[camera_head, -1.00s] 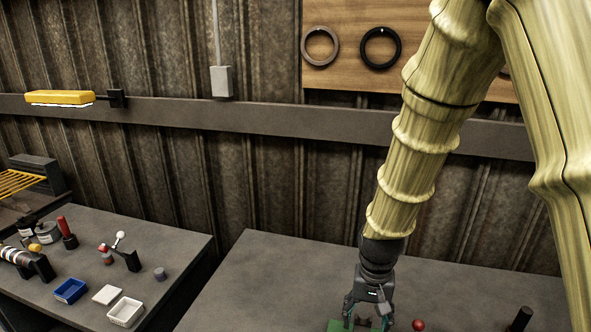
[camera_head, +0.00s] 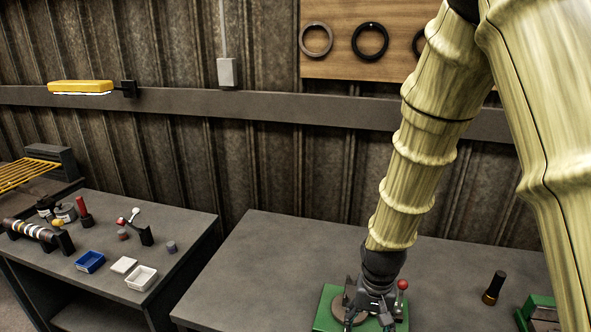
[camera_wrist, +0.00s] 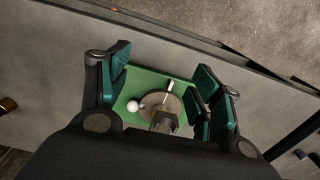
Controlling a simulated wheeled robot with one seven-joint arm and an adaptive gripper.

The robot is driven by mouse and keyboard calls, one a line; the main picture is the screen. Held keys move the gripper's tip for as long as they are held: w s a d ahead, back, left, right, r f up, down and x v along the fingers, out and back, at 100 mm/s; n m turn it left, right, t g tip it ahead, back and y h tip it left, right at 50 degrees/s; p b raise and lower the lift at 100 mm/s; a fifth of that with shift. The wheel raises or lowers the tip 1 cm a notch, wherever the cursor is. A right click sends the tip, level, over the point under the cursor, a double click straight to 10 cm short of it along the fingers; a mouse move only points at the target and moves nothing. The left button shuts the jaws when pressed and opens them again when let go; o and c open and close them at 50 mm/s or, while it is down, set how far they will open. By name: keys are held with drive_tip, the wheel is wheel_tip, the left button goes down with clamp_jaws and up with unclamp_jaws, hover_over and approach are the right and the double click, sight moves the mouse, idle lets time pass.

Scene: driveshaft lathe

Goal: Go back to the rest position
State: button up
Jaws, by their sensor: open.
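My gripper (camera_head: 369,312) is at the end of the arm, low in the head view, over the near part of the right bench. In the wrist view its green-padded fingers (camera_wrist: 163,88) are spread wide apart with nothing held between them. Below and between them is a green base (camera_head: 330,302) carrying a round disc and a ball-ended lever; the base also shows in the wrist view (camera_wrist: 150,75). The gripper hides part of this fixture in the head view. Whether the fingers touch it cannot be told.
The right bench (camera_head: 265,260) is mostly bare. A black cylinder with a brass end (camera_head: 493,288) and another green fixture (camera_head: 540,314) are at its right. The left bench (camera_head: 190,215) holds a blue tray (camera_head: 90,262), a white tray (camera_head: 142,278) and several tools. A wall stands behind.

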drive_tip(key=s+d+f+b, duration=0.1)
drive_tip(key=s+f, duration=0.3)
drive_tip(key=f, duration=0.3)
drive_tip(key=s+d+f+n+b, duration=0.1)
drive_tip(key=s+f, duration=0.3)
drive_tip(key=f, duration=0.4)
drive_tip(key=s+d+f+b, duration=0.1)
drive_tip(key=s+f, duration=0.4)
drive_tip(key=f, duration=0.2)
drive_tip(key=s+d+f+n+b, duration=0.1)
drive_tip(key=s+d+f+b, duration=0.1)
drive_tip(key=s+f, duration=0.9)
drive_tip(key=s, duration=0.2)
drive_tip(key=shift+s+d+f+n, duration=0.15)
drive_tip(key=shift+s+d+n, duration=0.15)
drive_tip(key=shift+s+d, duration=0.1)
